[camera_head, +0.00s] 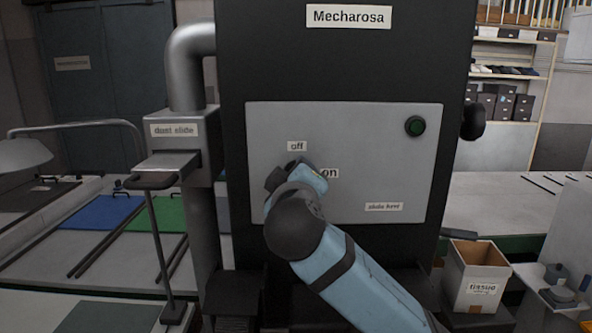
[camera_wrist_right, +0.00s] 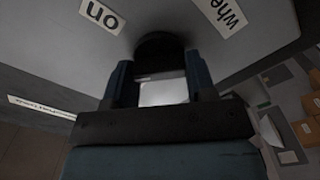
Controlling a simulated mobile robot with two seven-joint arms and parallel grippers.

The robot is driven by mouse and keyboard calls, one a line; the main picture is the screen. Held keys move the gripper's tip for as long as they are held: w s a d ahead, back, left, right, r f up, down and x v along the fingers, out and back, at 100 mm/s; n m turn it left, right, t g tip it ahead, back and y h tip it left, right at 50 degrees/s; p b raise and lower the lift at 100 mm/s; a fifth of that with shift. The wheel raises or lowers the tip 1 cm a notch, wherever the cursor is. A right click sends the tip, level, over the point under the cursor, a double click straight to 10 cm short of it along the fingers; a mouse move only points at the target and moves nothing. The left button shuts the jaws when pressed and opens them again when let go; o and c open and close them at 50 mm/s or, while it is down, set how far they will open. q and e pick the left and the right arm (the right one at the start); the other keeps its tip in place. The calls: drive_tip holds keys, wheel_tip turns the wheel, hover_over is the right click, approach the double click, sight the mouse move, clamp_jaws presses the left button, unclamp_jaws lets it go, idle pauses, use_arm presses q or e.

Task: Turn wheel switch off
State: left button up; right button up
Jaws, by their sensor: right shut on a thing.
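The grey panel (camera_head: 350,140) on the dark Mecharosa machine carries an "off" label (camera_head: 296,146) and an "on" label (camera_head: 329,173). My right gripper (camera_head: 297,170) is at the panel, just below "off" and left of "on". In the right wrist view its two fingers (camera_wrist_right: 161,72) are shut on a dark round knob, the wheel switch (camera_wrist_right: 160,46). The "on" label (camera_wrist_right: 101,17) and part of a label starting "whe" (camera_wrist_right: 220,14) lie beside it there. In the head view my gripper and arm hide the switch, so its setting is not clear. My left gripper is not in view.
An open cardboard box (camera_head: 476,272) stands at lower right. A lamp (camera_head: 25,153) is at far left.

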drive_tip(key=n+p, duration=0.1)
drive_tip(key=n, duration=0.6)
drive_tip(key=shift+f+n, duration=0.1)
drive_tip(key=shift+n, duration=0.2)
idle(0.5)
drive_tip(key=o, duration=0.9)
drive_tip(key=shift+o, duration=0.2)
